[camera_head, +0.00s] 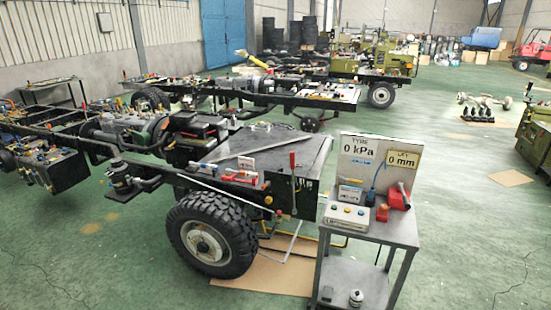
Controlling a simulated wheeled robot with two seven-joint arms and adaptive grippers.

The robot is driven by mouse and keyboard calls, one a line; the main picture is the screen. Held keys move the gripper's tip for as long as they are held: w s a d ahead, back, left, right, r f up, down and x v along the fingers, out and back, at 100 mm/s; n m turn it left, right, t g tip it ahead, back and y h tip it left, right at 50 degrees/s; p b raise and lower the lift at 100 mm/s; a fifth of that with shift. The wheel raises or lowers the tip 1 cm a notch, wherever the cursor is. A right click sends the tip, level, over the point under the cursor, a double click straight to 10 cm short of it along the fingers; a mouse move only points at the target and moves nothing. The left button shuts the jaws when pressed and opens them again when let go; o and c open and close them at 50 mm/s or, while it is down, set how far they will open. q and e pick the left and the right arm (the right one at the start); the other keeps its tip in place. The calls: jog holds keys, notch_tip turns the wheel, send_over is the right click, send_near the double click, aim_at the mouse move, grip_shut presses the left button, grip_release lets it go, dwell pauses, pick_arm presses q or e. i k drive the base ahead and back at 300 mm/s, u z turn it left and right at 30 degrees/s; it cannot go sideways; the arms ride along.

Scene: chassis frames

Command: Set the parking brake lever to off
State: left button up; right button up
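An upright lever with a red grip (292,160) stands at the near right corner of the closest chassis frame (150,178). Its thin rod runs down along the dark box there. It looks like the parking brake lever, but I cannot read a label on it. A small white and red sign (246,164) stands to its left on the chassis, beside red parts; its text is too small to read. Neither of my grippers is in view.
A grey trolley (366,232) stands right of the lever, with a board (378,160) reading "TYRE 0 kPa" and "0 mm". A large tyre (212,235) sits below the chassis. Cardboard (265,272) lies on the floor. The green floor (460,240) at right is mostly clear.

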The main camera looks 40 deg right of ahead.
aim_at(292, 160)
jog(key=z, duration=0.2)
jog(key=i, duration=1.7)
jog(key=z, duration=0.95)
jog(key=i, duration=0.9)
jog(key=z, duration=1)
